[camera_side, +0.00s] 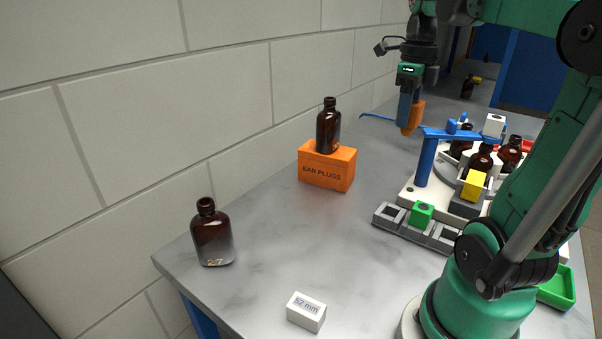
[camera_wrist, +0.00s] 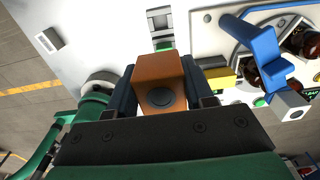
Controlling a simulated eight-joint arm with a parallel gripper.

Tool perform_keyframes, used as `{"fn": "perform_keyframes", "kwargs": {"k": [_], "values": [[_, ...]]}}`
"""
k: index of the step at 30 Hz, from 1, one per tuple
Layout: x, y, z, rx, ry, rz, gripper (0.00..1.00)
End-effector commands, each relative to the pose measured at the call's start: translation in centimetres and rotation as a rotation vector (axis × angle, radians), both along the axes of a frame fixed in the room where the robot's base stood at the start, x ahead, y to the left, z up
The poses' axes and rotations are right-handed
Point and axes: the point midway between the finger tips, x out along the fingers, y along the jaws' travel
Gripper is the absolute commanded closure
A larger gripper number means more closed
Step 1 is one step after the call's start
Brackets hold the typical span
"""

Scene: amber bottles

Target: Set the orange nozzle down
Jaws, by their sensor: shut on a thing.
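The orange nozzle (camera_side: 415,117) is a small block held between the fingers of my gripper (camera_side: 408,116). In the wrist view the nozzle (camera_wrist: 158,72) sits between the two dark fingers, with a round dark opening facing the camera. My gripper is shut on it and holds it above the table, to the left of the blue post and arm (camera_side: 425,160). Below it in the wrist view lie the white base plate and part of the grey slotted rack. The nozzle's far side is hidden.
A grey rack (camera_side: 391,218) holds a green block (camera_side: 421,214). A yellow block (camera_side: 473,185) and several amber bottles stand on the white fixture. An orange ear plugs box (camera_side: 326,172) carries a bottle (camera_side: 328,130). Another bottle (camera_side: 212,236) and a white block (camera_side: 306,312) stand near the front.

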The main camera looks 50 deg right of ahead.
Motion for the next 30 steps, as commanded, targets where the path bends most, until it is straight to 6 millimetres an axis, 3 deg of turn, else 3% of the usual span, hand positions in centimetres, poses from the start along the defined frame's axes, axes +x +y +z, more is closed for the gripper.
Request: {"fn": "perform_keyframes", "kwargs": {"k": [5,8,15,18,24,30], "values": [[2.7,0.1,1.2,0.000,0.000,0.084,1.00],[6.2,0.7,1.7,0.000,0.000,0.193,1.00],[16.2,5.2,1.6,-0.001,0.000,0.511,1.00],[19.3,7.7,1.1,-0.001,0.000,0.621,1.00],[22.6,11.5,0.2,-0.002,0.000,0.756,1.00],[23.4,12.4,-1.4,-0.002,0.000,0.787,1.00]]}}
